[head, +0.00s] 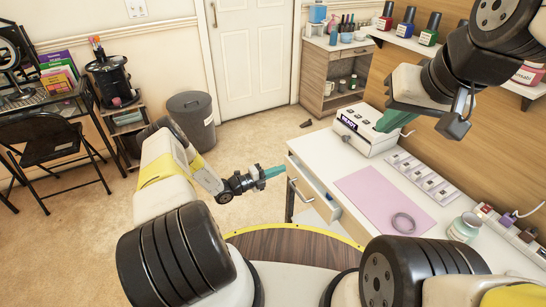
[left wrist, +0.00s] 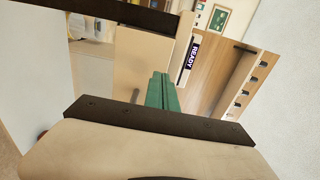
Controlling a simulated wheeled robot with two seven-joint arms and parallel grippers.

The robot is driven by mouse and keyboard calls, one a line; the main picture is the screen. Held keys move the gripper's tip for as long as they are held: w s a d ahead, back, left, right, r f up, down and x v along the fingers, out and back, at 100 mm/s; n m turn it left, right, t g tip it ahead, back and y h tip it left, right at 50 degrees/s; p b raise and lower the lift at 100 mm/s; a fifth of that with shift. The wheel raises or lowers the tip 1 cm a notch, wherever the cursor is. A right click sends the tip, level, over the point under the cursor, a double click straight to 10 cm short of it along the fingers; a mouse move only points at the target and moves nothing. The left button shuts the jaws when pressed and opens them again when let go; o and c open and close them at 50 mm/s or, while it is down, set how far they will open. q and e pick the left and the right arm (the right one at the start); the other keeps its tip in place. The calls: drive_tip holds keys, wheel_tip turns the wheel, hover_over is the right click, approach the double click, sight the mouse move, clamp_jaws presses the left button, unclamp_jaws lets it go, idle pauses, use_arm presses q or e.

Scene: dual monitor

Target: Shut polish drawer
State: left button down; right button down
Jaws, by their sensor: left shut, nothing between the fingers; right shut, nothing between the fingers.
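The drawer (head: 318,192) is in the front of the white desk (head: 408,220), at its far left end in the head view. It looks pulled out, with a strip of its inside showing behind the front and a metal handle (head: 300,190) on the front. My left gripper (head: 274,171) is shut and empty, its green fingers just left of the drawer front, near the handle; I cannot tell if they touch. In the left wrist view its fingers (left wrist: 163,92) are together. My right gripper (head: 396,120) is shut and empty above the white READY box (head: 365,130).
A pink mat (head: 375,195) with a grey ring (head: 403,222), a pale green jar (head: 464,227) and a row of small trays (head: 425,178) lie on the desk. A grey bin (head: 192,118) and a folding chair (head: 50,150) stand at the left.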

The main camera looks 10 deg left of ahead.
sight(291, 165)
use_arm(q)
drive_tip(key=shift+x, duration=1.3)
drive_tip(key=shift+d, duration=0.1)
drive_tip(key=x, duration=0.3)
drive_tip(key=shift+w+d, duration=0.2)
drive_tip(key=shift+d, duration=0.05)
drive_tip(key=shift+w+d+r, duration=0.1)
drive_tip(key=shift+w+d, duration=0.05)
